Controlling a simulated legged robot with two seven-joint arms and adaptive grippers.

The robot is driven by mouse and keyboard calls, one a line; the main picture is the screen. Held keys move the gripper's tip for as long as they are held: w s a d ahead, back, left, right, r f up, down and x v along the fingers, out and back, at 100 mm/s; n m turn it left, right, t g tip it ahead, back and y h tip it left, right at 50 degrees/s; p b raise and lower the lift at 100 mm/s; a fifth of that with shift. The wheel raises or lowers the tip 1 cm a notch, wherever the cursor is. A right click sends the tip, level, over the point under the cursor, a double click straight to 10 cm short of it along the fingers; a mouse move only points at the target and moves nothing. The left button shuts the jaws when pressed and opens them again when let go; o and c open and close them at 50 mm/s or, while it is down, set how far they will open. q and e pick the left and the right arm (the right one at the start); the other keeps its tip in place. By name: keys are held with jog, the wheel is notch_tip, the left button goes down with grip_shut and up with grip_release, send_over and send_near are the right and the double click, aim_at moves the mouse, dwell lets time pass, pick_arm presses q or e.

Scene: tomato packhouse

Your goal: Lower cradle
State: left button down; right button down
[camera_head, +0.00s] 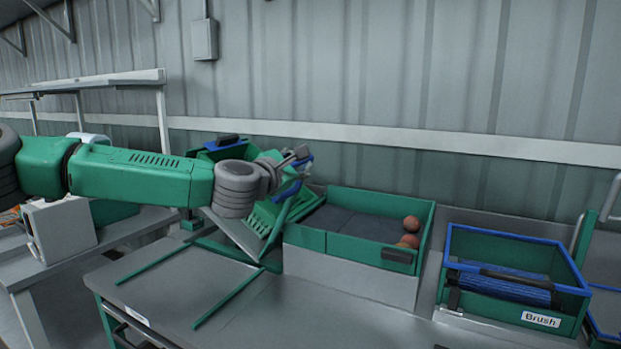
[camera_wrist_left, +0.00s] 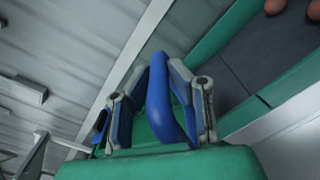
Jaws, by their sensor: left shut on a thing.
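The green cradle (camera_head: 262,222) stands tilted up beside the left end of the tomato bin, with a slotted green part and a grey plate. My left gripper (camera_head: 297,163) reaches over it from the left and is shut on its blue handle (camera_head: 291,190). In the wrist view, the blue handle (camera_wrist_left: 165,100) lies between the two fingers of my left gripper (camera_wrist_left: 172,88). My arm and wrist hide part of the cradle. My right gripper is not in view.
The green bin (camera_head: 310,239) right of the cradle has a dark floor and a few red-brown tomatoes (camera_head: 409,232) at its right end. A green, blue-rimmed box labelled "Brush" (camera_head: 540,320) stands further right. Two green rails (camera_head: 228,299) lie on the grey table (camera_head: 180,297), otherwise clear.

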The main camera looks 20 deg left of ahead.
pick_arm(q)
jog(key=a+r+n+b, duration=0.3)
jog(key=a+n, duration=0.3)
jog(key=a, duration=0.7)
jog(key=shift+w+a+r, duration=0.2)
jog(key=shift+r, duration=0.05)
jog(key=shift+a, duration=0.15)
jog(key=c, duration=1.5)
grip_release()
jog(key=shift+a+f, duration=0.1)
jog(key=shift+f, duration=0.1)
jog(key=shift+f, duration=0.1)
